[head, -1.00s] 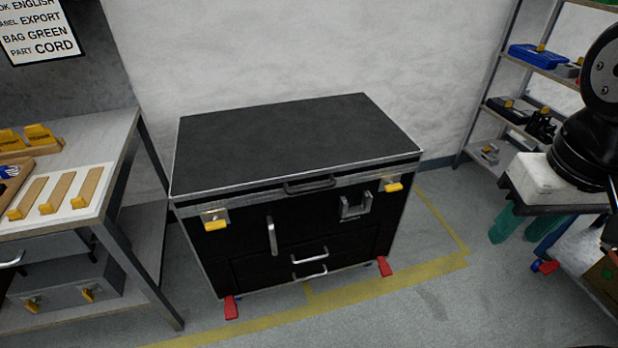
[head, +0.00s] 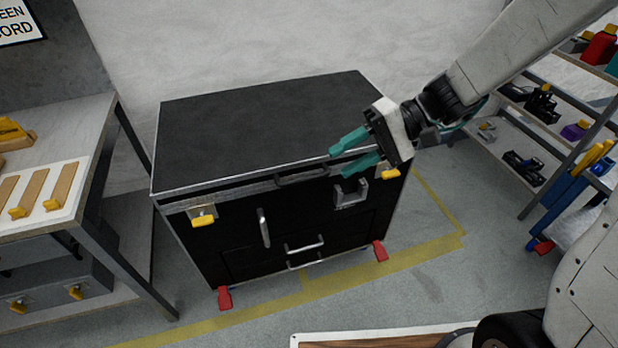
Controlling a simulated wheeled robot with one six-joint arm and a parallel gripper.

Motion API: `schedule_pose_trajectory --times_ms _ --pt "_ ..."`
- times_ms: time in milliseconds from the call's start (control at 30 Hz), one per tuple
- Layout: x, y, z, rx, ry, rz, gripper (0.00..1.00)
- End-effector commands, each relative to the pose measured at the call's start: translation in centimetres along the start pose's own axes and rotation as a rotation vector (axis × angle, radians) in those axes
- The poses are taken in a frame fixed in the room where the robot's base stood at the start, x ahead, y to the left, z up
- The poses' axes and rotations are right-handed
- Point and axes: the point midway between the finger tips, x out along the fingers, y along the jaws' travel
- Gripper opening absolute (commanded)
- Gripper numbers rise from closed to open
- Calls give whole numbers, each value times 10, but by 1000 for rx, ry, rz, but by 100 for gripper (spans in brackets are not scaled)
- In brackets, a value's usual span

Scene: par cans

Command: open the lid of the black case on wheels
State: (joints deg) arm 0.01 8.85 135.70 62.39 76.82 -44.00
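The black case on wheels (head: 270,125) stands against the white wall with its lid closed. A dark handle (head: 302,177) sits at the front edge of the lid. Yellow latches show on the front at left (head: 203,219) and right (head: 390,173). Lower on the front are metal handles and red wheel brakes (head: 224,297). My gripper (head: 338,162) has two teal fingers spread apart, with nothing between them. It is over the front right part of the case, just right of the lid handle. Whether a finger touches the case I cannot tell.
A workbench (head: 95,180) with wooden pieces stands close on the left. A metal shelf (head: 545,130) with tools is at the right. Yellow tape (head: 270,313) marks the floor around the case. A framed board (head: 370,338) shows at the bottom edge.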

Motion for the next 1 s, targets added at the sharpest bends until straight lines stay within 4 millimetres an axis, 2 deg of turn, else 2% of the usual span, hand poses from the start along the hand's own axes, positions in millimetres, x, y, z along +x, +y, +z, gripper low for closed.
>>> schedule_pose_trajectory --times_ms 33,167,267,400,500,600,733,867,1000 --pt "8 9 -20 21 20 -68 38" --pt "25 32 -70 49 119 -227 38" --pt "37 60 -107 77 221 -322 38" --pt "52 111 -152 118 385 -405 38" --pt "61 148 -174 143 494 -430 38" --pt "68 179 -188 164 580 -433 38" --pt "72 203 -197 176 648 -428 38" --pt "78 209 -204 178 669 -424 38" --pt "91 202 -216 176 668 -424 38"
